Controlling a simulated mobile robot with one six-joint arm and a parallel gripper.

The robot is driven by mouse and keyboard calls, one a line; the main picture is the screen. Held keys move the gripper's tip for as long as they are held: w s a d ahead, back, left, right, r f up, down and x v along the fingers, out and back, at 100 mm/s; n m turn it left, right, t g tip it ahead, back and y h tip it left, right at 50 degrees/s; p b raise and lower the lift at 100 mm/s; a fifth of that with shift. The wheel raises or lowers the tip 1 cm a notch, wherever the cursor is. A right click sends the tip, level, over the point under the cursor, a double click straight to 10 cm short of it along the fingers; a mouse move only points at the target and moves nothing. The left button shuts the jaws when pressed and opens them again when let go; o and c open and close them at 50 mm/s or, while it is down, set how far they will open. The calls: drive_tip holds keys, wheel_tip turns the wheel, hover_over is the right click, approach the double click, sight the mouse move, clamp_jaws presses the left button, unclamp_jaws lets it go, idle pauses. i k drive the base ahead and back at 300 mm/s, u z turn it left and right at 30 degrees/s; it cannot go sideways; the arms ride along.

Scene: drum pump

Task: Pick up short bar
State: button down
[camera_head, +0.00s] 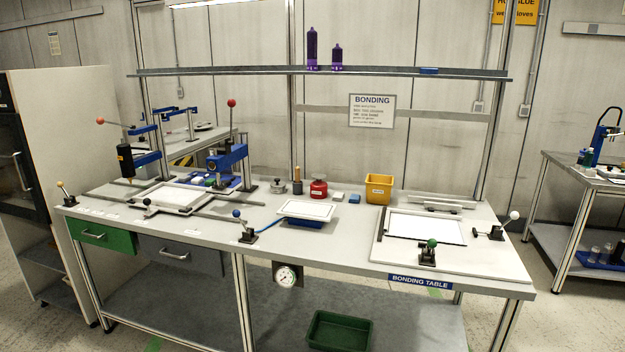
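Two pale bars lie near the back right of the bonding table (330,247), behind the white framed panel on the right-hand board. The rear bar (442,200) looks longer. The front bar (443,208) looks shorter and lies just in front of it, roughly parallel, with small dark parts near its ends. They are small in this view, so I cannot tell whether they touch. My gripper is not in view.
The white board (385,255) carries a green-knobbed clamp (428,252) and a white-knobbed clamp (497,229). A yellow bin (379,188) and a red can (318,189) stand at the back. Blue presses (228,165) stand left. A shelf (320,71) spans above.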

sight(427, 203)
drive_tip(key=k, duration=0.65)
drive_tip(key=z, duration=0.4)
drive_tip(key=i, duration=1.75)
drive_tip(key=u, duration=0.85)
